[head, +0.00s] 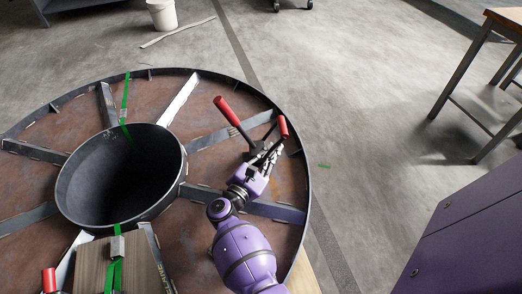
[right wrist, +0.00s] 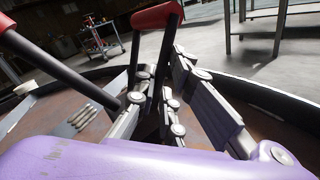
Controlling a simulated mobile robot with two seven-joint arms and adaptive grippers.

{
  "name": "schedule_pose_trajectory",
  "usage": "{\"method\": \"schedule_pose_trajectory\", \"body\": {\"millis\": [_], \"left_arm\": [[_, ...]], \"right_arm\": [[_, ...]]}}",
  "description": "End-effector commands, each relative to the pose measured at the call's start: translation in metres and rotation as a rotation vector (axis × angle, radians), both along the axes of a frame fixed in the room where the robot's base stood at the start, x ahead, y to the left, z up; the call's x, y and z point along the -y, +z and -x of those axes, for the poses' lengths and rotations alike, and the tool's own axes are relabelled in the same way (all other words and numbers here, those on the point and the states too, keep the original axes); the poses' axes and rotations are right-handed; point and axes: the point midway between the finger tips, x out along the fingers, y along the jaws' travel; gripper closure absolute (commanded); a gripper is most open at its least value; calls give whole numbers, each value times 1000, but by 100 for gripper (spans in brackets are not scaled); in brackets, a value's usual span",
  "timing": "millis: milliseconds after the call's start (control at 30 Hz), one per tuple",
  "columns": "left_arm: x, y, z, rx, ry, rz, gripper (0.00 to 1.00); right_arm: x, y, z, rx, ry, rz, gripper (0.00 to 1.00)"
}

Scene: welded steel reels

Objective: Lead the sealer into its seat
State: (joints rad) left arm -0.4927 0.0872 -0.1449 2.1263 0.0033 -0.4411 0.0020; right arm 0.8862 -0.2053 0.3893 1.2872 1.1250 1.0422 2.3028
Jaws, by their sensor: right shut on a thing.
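The sealer (head: 255,148) is a dark tool with two long handles in red grips, one leaning up-left and one short in view at the right. It is over the right part of the steel reel (head: 203,157). My right gripper (head: 268,157) is shut on it. In the right wrist view, the fingers (right wrist: 172,105) close around a dark red-gripped handle (right wrist: 160,17), and the other handle (right wrist: 65,65) slants in from the left. The sealer's jaw end and any seat are hidden or cannot be told. My left gripper is out of view.
The reel has a hollow hub (head: 120,178), radial spokes, a raised rim and green straps (head: 125,100). A wooden block (head: 115,262) and another red grip (head: 48,280) are at the lower left. A purple cabinet (head: 465,235) and workbench (head: 500,22) stand right; floor between is open.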

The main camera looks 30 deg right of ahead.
Motion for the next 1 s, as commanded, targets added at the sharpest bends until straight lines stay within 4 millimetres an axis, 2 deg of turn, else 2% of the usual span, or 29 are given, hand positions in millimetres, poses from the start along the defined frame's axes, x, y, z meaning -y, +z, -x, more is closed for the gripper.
{"method": "schedule_pose_trajectory", "body": {"millis": [567, 867, 1000], "left_arm": [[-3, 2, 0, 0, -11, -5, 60], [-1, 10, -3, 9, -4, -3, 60], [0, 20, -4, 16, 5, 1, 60]], "right_arm": [[-1, 8, -2, 10, 3, 0, 100], [-1, 39, -2, 14, 1, -1, 100], [-5, 58, 16, 13, 0, -2, 100]]}}
